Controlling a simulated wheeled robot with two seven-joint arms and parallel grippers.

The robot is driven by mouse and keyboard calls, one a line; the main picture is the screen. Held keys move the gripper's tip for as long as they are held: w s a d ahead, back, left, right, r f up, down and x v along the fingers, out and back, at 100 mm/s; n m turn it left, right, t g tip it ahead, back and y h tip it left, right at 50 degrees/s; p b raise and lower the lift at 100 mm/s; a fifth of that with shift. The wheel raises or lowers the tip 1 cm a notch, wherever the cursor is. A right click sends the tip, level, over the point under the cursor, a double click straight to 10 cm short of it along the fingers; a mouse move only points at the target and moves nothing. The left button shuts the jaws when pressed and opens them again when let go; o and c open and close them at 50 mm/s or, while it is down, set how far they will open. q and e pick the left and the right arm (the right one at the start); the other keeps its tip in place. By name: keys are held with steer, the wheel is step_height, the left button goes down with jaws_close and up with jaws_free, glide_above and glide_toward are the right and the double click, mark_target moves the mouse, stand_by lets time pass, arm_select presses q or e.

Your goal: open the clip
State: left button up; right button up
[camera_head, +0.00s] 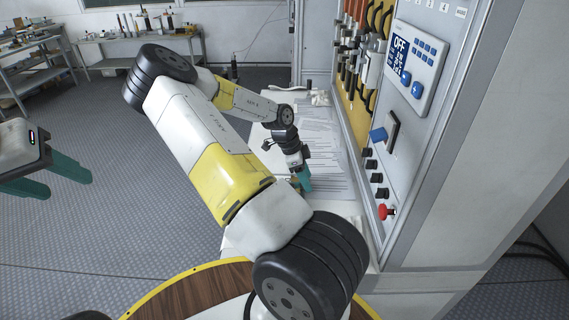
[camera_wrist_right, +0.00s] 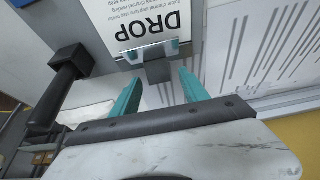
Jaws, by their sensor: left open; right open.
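In the right wrist view, a shiny metal clip (camera_wrist_right: 150,50) with a dark block (camera_wrist_right: 158,71) below it sits at the edge of a white sheet (camera_wrist_right: 165,22) reading "DROP". My right gripper (camera_wrist_right: 160,80) is open, its two teal fingers on either side of the dark block. I see no contact between fingers and block. In the head view my right gripper (camera_head: 304,181) is low beside the cabinet, partly hidden by my arm; the clip cannot be made out there. My left gripper (camera_head: 68,184) is open and empty at the far left, over the floor.
The test cabinet (camera_head: 440,150) stands on the right with a display (camera_head: 409,62), black knobs (camera_head: 375,179) and a red button (camera_head: 386,211). A black post (camera_wrist_right: 62,90) stands left of my fingers. Printed sheets (camera_head: 325,150) lie beyond my right gripper. Benches stand at the back left.

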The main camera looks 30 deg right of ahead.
steer(key=shift+d+f, duration=0.1)
steer(key=shift+f, duration=0.05)
jaws_close()
steer(key=shift+s+d+f+t+y, duration=0.15)
steer(key=shift+t+y, duration=0.15)
steer(key=shift+y, duration=0.25)
steer(key=shift+s+d+f+t+y, duration=0.15)
steer(key=shift+t+y, duration=0.15)
steer(key=shift+y, duration=0.25)
steer(key=shift+s+d+f+t+y, duration=0.1)
steer(key=shift+f+t+y, duration=0.2)
steer(key=shift+y, duration=0.35)
steer(key=shift+d+f+t+y, duration=0.1)
steer(key=shift+t+y, duration=0.3)
steer(key=shift+y, duration=0.25)
jaws_free()
